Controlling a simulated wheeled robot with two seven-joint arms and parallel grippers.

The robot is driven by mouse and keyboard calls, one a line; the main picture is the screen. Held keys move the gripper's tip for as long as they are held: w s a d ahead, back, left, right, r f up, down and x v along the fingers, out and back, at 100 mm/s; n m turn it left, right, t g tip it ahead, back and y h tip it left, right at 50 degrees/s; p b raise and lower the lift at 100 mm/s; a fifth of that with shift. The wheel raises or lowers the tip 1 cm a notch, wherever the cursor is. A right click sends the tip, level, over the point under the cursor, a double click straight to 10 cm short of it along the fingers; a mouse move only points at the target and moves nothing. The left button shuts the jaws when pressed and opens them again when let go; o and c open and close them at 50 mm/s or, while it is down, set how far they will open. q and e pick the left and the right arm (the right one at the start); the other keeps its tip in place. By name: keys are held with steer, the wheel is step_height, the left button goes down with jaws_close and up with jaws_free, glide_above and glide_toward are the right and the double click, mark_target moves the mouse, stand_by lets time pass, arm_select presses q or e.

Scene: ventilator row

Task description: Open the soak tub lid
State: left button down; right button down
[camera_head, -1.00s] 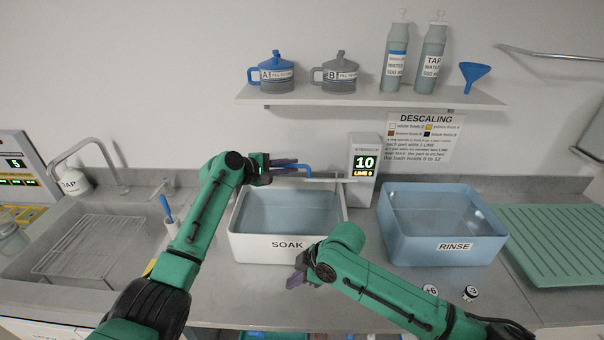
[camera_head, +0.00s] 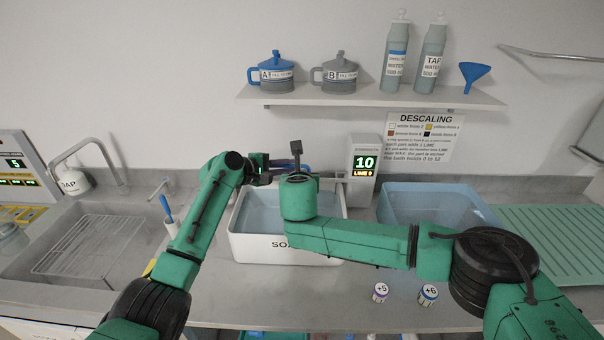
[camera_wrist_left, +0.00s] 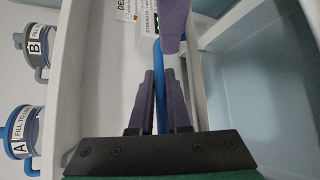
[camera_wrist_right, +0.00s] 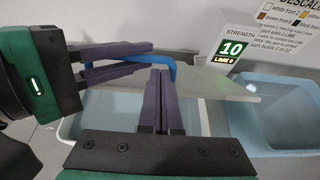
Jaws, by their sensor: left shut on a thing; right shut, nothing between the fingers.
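The white soak tub (camera_head: 262,246) stands open-topped at centre, with liquid inside. Its pale lid panel (camera_wrist_right: 225,86) is raised over the tub's back in the right wrist view, and shows only as a thin edge in the head view. My left gripper (camera_head: 290,168) is shut on the lid's blue handle (camera_wrist_left: 160,70). My right gripper (camera_head: 296,147) is shut and empty, fingers pointing up over the tub. It is close to the left gripper's fingers and the handle (camera_wrist_right: 172,72). My right arm hides part of the tub.
A display (camera_head: 363,163) reading 10 stands behind the tub's right corner. The blue rinse tub (camera_head: 430,200) is to the right, partly behind my right arm. Small pots (camera_head: 380,292) stand in front. A shelf (camera_head: 370,97) with jugs and bottles hangs above.

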steer(key=shift+w+f, duration=0.25)
steer(key=shift+w, duration=0.25)
arm_select(q)
steer(key=shift+d, duration=0.1)
arm_select(e)
steer(key=shift+w+r, duration=0.5)
steer(key=shift+r, duration=0.1)
arm_select(q)
steer(key=shift+s, duration=0.15)
arm_select(e)
steer(key=shift+w+d+r, duration=0.1)
steer(key=shift+d+r, duration=0.1)
arm_select(q)
steer(key=c, duration=1.2)
jaws_free()
steer(key=shift+f, duration=0.1)
arm_select(e)
steer(key=shift+a, duration=0.1)
